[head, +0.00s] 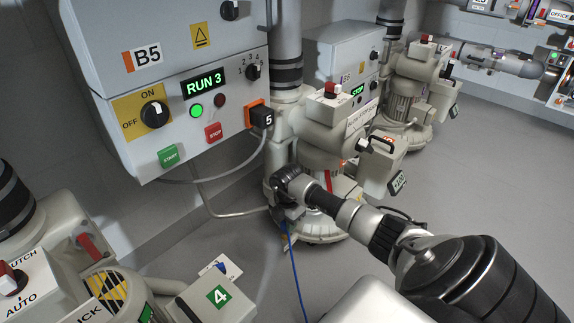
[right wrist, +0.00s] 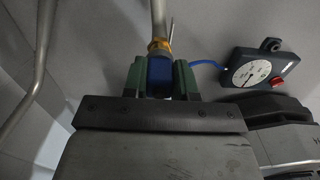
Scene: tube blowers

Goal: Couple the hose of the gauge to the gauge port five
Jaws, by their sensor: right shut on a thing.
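My right gripper (right wrist: 160,80) has green-padded fingers shut on the blue end piece of the gauge hose (right wrist: 160,72). Right beyond that piece is a brass-coloured fitting (right wrist: 159,45) on a grey pipe; the two look touching or nearly so, and I cannot tell whether they are joined. The blue hose runs right to the gauge (right wrist: 258,68), a dark box with a white dial and a red part. In the head view my right gripper (head: 284,208) is low beside machine five, its fingers largely hidden, with the blue hose (head: 294,265) hanging below. My left gripper is out of view.
The B5 control box (head: 185,80) reads RUN 3 with its green lamp lit. A black connector marked 5 (head: 262,117) sits on its side. The blower (head: 325,130) stands close behind my right gripper. Machine four (head: 216,296) is at lower left. Floor (head: 470,170) is clear on the right.

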